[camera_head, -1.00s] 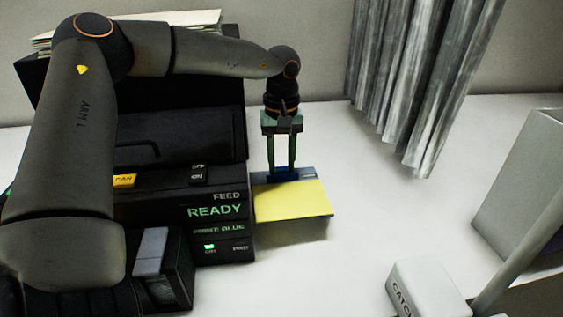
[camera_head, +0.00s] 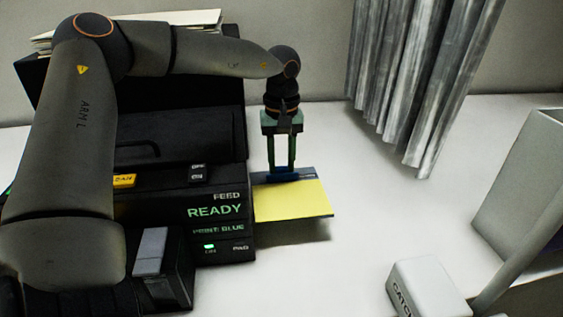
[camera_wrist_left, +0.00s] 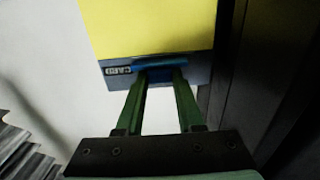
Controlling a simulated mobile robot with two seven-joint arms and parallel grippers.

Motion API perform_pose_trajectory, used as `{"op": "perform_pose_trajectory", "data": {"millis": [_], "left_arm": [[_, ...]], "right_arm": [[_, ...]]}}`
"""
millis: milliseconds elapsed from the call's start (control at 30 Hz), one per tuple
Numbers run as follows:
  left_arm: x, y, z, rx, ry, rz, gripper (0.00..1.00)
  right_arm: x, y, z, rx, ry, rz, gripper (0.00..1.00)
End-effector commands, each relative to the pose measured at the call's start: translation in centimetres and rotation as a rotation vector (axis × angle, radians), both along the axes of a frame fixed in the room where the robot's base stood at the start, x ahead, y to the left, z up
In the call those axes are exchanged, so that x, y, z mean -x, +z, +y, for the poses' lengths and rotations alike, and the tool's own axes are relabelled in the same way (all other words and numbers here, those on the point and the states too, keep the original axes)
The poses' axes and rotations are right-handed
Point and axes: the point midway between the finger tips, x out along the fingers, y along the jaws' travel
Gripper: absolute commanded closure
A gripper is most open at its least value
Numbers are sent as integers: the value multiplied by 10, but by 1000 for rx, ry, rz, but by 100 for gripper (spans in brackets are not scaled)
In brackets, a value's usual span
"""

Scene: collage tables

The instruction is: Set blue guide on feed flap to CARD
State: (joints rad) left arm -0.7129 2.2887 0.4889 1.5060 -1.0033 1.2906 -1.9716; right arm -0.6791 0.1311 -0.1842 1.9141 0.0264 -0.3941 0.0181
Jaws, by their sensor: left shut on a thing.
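My left gripper (camera_head: 282,170) reaches down over the feed flap (camera_head: 305,174) on the right side of the black machine. Its green fingers are shut on the blue guide (camera_head: 284,177), which also shows between the fingertips in the left wrist view (camera_wrist_left: 158,72). A yellow sheet (camera_head: 294,201) lies on the flap, its edge against or very close to the guide. In the left wrist view the word CARD (camera_wrist_left: 117,70) is printed on the flap beside the guide. Any other marking is hidden by the guide and fingers. My right gripper does not show.
The black machine (camera_head: 222,180) has a panel reading FEED, READY and PRINT BLUE with a green light. A white box marked CATCH (camera_head: 428,287) stands at front right. Grey hanging strips (camera_head: 415,80) are at the back. The white table right of the flap is clear.

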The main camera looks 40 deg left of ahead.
Motion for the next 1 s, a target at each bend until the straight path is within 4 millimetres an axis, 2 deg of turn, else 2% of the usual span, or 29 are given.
{"op": "perform_pose_trajectory", "data": {"millis": [267, 467, 667, 700, 967, 1000], "left_arm": [[0, 0, 0, -1, 0, -1, 100], [2, -1, -4, 0, -1, -1, 100], [3, 1, -4, 1, 0, -1, 100], [3, 1, -4, 1, 0, -1, 62], [3, 0, -4, 1, 0, -1, 33], [3, 0, -4, 1, 0, -1, 32]], "right_arm": [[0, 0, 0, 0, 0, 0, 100], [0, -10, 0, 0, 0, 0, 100], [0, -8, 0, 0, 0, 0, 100], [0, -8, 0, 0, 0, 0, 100], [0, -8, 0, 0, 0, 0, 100], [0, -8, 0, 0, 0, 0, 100]]}}
